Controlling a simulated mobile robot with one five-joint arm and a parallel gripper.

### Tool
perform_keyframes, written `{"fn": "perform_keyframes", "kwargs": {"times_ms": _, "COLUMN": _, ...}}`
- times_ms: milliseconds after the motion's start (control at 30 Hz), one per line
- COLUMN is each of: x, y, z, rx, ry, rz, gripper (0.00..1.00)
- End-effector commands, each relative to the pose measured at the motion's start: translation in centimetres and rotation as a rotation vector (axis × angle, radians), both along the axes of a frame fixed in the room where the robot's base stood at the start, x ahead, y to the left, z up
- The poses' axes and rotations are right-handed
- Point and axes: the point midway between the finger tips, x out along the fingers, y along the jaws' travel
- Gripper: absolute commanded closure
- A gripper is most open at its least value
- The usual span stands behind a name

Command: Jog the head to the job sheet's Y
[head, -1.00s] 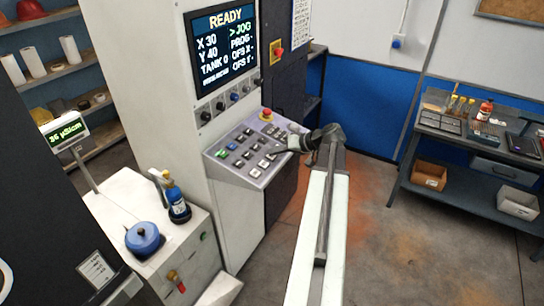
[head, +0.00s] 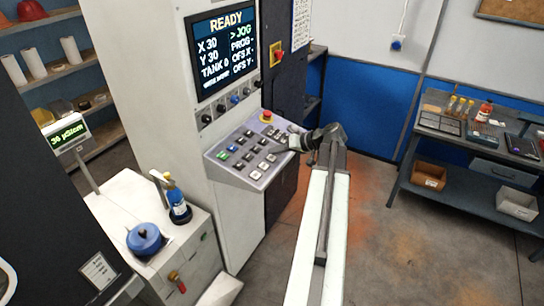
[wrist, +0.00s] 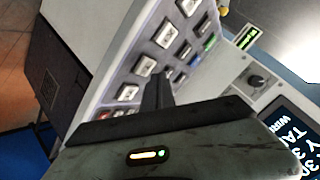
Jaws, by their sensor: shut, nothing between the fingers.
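The machine's screen (head: 226,48) reads READY, X 30, Y 30 and TANK 0, with the arrow beside JOG. Below it, the sloped keypad (head: 254,153) carries several white keys with a green and a blue one among them. My gripper (head: 279,151) is shut and empty, its tip at the right part of the keypad. In the wrist view the shut fingers (wrist: 157,92) reach over the keys (wrist: 145,66); I cannot tell whether they touch one. A white sheet (head: 302,22) is on the dark cabinet, its text too small to read.
A red emergency button (head: 267,116) sits at the keypad's top edge, and a row of knobs (head: 220,106) lies under the screen. A blue bottle (head: 178,202) and a blue lidded pot (head: 145,239) stand at left. A workbench (head: 470,135) stands at right.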

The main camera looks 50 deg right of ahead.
Motion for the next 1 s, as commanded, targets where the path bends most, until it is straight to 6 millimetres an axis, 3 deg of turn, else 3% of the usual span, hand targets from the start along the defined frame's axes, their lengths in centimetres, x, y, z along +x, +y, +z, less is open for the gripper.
{"fn": "perform_keyframes", "kwargs": {"times_ms": 167, "x": 0.0, "y": 0.0, "z": 0.2, "rx": 0.000, "ry": 0.000, "rz": 0.000, "gripper": 1.00}}
{"fn": "perform_keyframes", "kwargs": {"times_ms": 667, "x": -1.0, "y": -0.2, "z": 5.0, "rx": 0.001, "ry": 0.000, "rz": -0.001, "gripper": 1.00}}
{"fn": "perform_keyframes", "kwargs": {"times_ms": 1000, "x": -1.0, "y": -0.3, "z": 4.9, "rx": 0.000, "ry": 0.000, "rz": 0.000, "gripper": 1.00}}
